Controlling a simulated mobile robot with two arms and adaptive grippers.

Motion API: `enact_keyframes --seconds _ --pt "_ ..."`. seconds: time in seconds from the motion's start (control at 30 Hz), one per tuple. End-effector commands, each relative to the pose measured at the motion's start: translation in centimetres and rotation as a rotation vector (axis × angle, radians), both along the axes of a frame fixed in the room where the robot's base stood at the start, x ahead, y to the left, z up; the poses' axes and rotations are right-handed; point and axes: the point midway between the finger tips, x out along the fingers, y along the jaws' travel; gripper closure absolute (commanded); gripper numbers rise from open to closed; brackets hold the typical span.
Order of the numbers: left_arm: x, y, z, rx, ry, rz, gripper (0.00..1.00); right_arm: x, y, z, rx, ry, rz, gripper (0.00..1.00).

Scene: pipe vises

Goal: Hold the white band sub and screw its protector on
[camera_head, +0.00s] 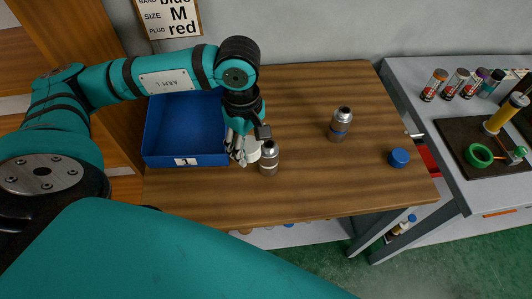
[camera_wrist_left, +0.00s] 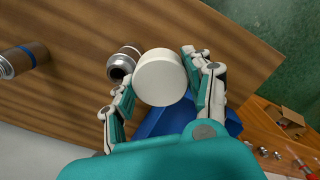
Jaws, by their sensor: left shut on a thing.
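The white band sub (camera_head: 269,158) is a grey metal cylinder standing on the wooden table, with a pale band around it. It also shows in the left wrist view (camera_wrist_left: 121,62), its open end towards the camera. The white protector (camera_wrist_left: 160,78) is a round cap between the fingers of my left gripper (camera_wrist_left: 157,76). In the head view the gripper (camera_head: 245,149) is shut on the protector (camera_head: 253,151), just left of the sub's top. The protector looks beside the sub, not on it; whether they touch I cannot tell. My right gripper is not in view.
A blue-banded sub (camera_head: 340,124) stands further right on the table (camera_head: 300,195), with a blue cap (camera_head: 399,158) near the right edge. A grey side bench (camera_head: 450,115) holds several capped cylinders and a vise.

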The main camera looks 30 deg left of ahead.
Motion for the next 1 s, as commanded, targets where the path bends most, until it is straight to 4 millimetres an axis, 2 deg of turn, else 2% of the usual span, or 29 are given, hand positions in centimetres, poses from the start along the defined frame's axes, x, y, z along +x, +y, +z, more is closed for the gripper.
enact_keyframes --seconds 0.13,0.23,0.27,0.33,0.4,0.6,1.0 --pt "0.3 -2.0 0.0 0.000 -0.017 -0.494 0.73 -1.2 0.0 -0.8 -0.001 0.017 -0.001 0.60" --pt "0.3 -3.0 -1.0 0.007 -0.024 -0.819 0.73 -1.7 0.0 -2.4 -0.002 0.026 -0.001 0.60" --pt "0.3 -3.3 -1.7 0.008 -0.025 -0.911 0.73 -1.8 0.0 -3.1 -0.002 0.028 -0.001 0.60" --pt "0.3 -3.9 -4.2 0.014 -0.028 -1.107 0.73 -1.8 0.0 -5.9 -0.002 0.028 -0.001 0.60" --pt "0.4 -4.2 -5.7 0.018 -0.028 -1.214 0.73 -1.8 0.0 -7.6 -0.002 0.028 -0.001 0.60" --pt "0.4 -4.5 -8.0 0.021 -0.027 -1.338 0.73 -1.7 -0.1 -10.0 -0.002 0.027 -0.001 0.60" --pt "0.3 -4.5 -8.1 0.022 -0.026 -1.361 0.73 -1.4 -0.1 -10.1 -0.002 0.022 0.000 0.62"
